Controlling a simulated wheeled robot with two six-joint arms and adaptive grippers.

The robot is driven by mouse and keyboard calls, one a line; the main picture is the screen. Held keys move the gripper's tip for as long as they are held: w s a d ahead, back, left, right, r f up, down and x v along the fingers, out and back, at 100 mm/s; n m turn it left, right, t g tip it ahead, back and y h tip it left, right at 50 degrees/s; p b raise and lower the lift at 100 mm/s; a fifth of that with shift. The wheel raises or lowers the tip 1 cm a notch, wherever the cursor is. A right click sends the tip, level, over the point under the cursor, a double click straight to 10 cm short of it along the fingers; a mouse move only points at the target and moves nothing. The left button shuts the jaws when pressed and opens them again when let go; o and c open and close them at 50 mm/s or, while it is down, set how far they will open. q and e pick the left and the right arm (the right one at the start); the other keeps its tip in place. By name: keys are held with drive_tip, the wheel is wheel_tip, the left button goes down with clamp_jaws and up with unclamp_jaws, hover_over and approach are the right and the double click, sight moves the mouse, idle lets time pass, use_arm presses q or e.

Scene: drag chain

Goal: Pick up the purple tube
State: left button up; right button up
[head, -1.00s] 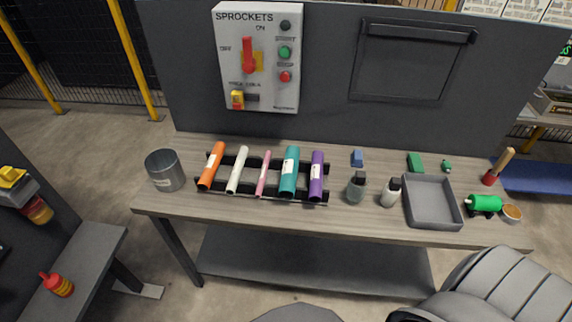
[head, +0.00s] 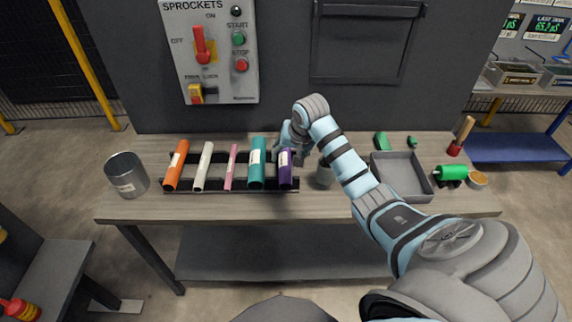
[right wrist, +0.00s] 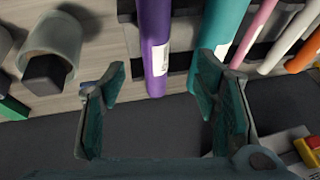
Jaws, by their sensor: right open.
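The purple tube (head: 285,179) lies at the right end of a row of tubes on a black rack (head: 217,184) on the bench. It has a white label, and its far end is partly covered by my right gripper (head: 292,146). In the right wrist view the purple tube (right wrist: 155,45) reaches in between the two open fingers of the right gripper (right wrist: 160,75). The fingers stand apart on either side of its end, and no grip shows. The teal tube (right wrist: 222,30) is close beside the right-hand finger. My left gripper is not in view.
Teal (head: 257,170), pink (head: 231,165), white (head: 203,165) and orange (head: 177,165) tubes share the rack. A grey container (head: 324,176) stands right of the purple tube, partly behind my arm. A grey tray (head: 420,191) lies farther right. A metal can (head: 127,176) stands left.

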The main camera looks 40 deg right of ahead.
sight(286, 163)
drive_tip(key=x, duration=0.3)
drive_tip(key=b+x, duration=0.1)
drive_tip(key=x, duration=0.2)
drive_tip(key=d+b+x, duration=0.1)
drive_tip(key=x, duration=0.2)
drive_tip(key=shift+f, duration=0.25)
drive_tip(key=shift+a, duration=0.1)
drive_tip(key=shift+c, duration=0.6)
drive_tip(key=shift+r, duration=0.1)
clamp_jaws()
